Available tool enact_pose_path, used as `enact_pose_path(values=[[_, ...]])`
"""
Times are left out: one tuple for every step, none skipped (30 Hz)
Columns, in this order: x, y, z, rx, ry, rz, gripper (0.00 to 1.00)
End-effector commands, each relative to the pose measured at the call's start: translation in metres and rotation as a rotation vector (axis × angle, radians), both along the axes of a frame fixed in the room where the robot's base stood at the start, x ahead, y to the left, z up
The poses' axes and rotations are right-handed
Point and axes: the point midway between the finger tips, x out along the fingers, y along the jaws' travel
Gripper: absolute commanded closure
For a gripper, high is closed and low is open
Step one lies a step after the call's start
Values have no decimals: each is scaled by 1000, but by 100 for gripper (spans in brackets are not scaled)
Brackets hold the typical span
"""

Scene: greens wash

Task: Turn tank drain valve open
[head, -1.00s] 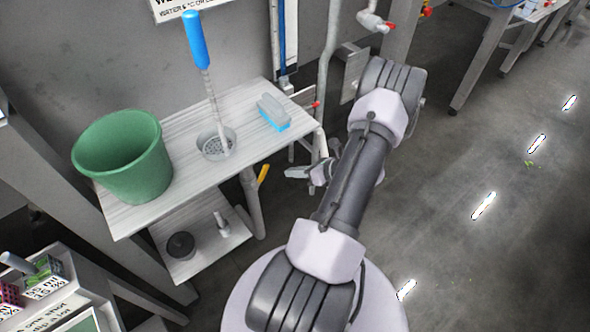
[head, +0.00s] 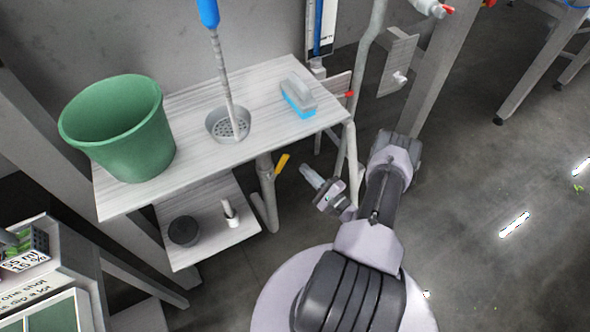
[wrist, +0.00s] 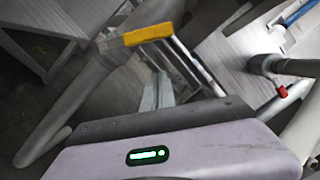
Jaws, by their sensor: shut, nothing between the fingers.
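The drain valve's yellow lever (head: 282,163) is on the grey drain pipe (head: 265,185) below the tabletop basin. The lever sticks out from the pipe, slanting up to the right. In the wrist view the yellow lever (wrist: 148,35) lies across the upper middle, set crosswise to the pipe (wrist: 65,110). My gripper (head: 308,171) is shut and empty, to the right of the lever with a gap between them, fingers pointing up and left. In the wrist view my fingers (wrist: 156,92) show below the lever, apart from it.
The table (head: 185,103) carries a green bucket (head: 120,130), a blue-handled brush (head: 224,75) standing in the drain basin (head: 215,127), and a scrub brush (head: 298,95). A red-handled tap (head: 349,94) and the table leg are near my arm. A low shelf (head: 205,250) is at left.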

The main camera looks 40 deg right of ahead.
Motion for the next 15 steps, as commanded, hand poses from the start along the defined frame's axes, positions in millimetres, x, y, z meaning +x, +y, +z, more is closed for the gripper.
enact_pose_path(values=[[11,1,-2,-3,-1,5,100],[18,0,-1,-3,0,4,100],[26,0,0,-1,-1,4,100],[27,5,4,1,0,4,100],[27,10,7,3,2,4,100],[28,15,11,3,1,2,100],[29,19,13,1,1,2,100],[30,22,15,1,1,2,100],[30,26,17,2,0,2,100],[31,28,18,1,1,2,100],[31,29,20,0,1,0,100],[31,31,21,0,1,0,100],[32,32,22,0,0,-1,100],[32,33,22,-1,0,-1,100],[32,33,23,-1,0,-1,100]])
